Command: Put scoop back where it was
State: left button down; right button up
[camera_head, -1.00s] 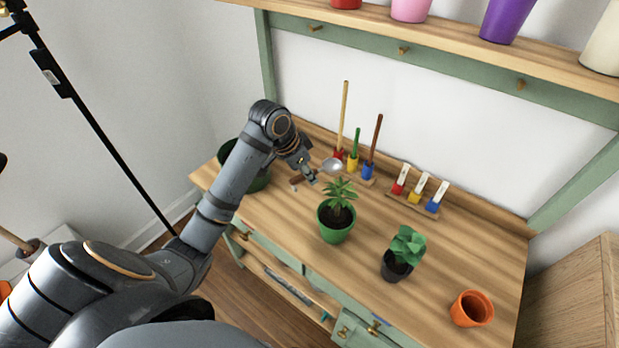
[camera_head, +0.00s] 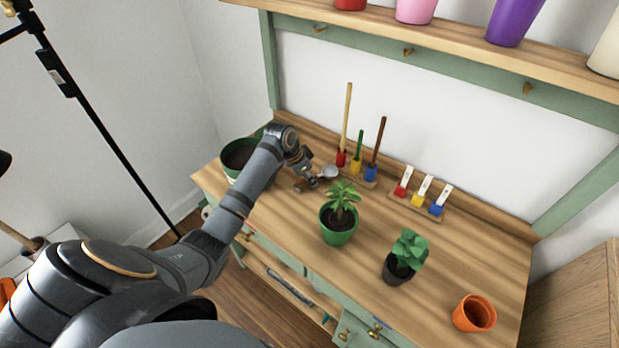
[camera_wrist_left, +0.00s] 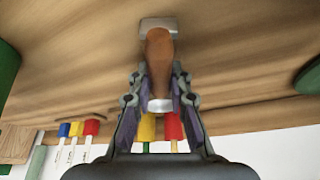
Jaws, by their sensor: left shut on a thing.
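The scoop has a silver bowl (camera_head: 328,172) and a brown wooden handle with silver fittings, which shows in the left wrist view (camera_wrist_left: 159,54). My left gripper (camera_head: 312,182) is shut on the scoop, with its fingers on both sides of the handle in the left wrist view (camera_wrist_left: 158,76). The scoop is at the back left of the wooden tabletop (camera_head: 465,258), between the dark green pot and the leafy plant. I cannot tell whether it touches the tabletop. My right gripper is not in view.
A dark green pot (camera_head: 236,153) stands left, close to my arm. A leafy plant in a green pot (camera_head: 338,236) stands just in front. An orange pot (camera_head: 474,314) stands front right.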

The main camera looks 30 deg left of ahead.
pick_arm(q)
jog(key=c, duration=1.3)
grip_release()
jog(key=shift+f, duration=0.1)
jog(key=shift+o, duration=0.2)
jog(key=v, duration=1.2)
